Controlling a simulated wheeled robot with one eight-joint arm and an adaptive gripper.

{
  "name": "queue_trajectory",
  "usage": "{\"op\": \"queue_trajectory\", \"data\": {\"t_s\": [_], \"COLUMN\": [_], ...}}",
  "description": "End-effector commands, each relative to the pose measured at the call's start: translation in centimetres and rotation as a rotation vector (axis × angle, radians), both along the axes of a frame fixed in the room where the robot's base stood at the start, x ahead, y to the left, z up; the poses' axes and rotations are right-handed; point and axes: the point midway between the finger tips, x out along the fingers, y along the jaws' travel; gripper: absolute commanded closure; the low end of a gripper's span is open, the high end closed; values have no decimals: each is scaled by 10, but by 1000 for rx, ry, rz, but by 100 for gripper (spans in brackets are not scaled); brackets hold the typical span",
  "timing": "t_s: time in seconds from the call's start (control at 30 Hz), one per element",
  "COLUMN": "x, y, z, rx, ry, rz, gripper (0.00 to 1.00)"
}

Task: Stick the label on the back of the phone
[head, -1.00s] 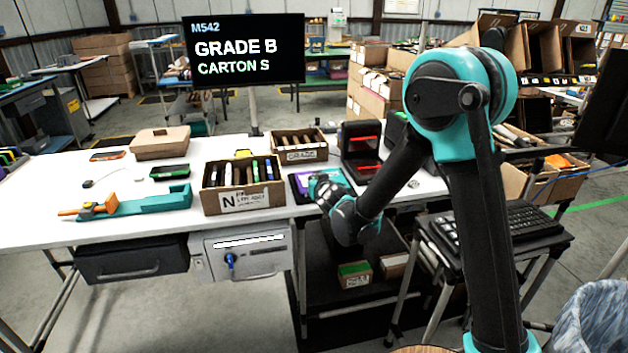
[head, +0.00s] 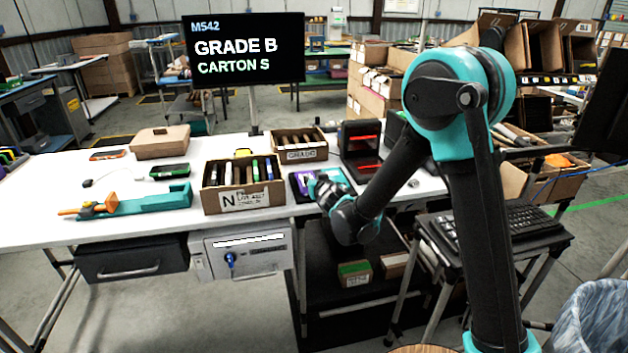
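A flat purple-topped thing, perhaps the phone (head: 301,180), lies on a dark pad (head: 294,191) near the front edge of the white table. My gripper (head: 316,184) is low over the right part of the pad and hides much of it. Its fingertips are too small and covered to tell whether they are open or hold anything. I cannot make out a label there. A dark phone-like device (head: 170,172) with a green edge lies further left, and another dark one (head: 107,155) lies behind it.
A carton marked N (head: 243,197) with upright devices stands just left of the pad. A carton marked GRADE (head: 300,148) stands behind, and a black unit with red strips (head: 361,150) stands behind right. A teal fixture (head: 150,202) lies left. A screen (head: 243,48) reads GRADE B, CARTON S.

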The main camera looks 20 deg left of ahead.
Motion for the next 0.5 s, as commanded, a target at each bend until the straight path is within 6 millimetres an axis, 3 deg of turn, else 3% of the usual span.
{"op": "queue_trajectory", "data": {"t_s": [0.27,0.5], "x": [-15,-55], "y": [-9,-33], "z": [6,20], "rx": [0,0], "ry": [0,0], "rz": [0,2], "gripper": [71,71]}}
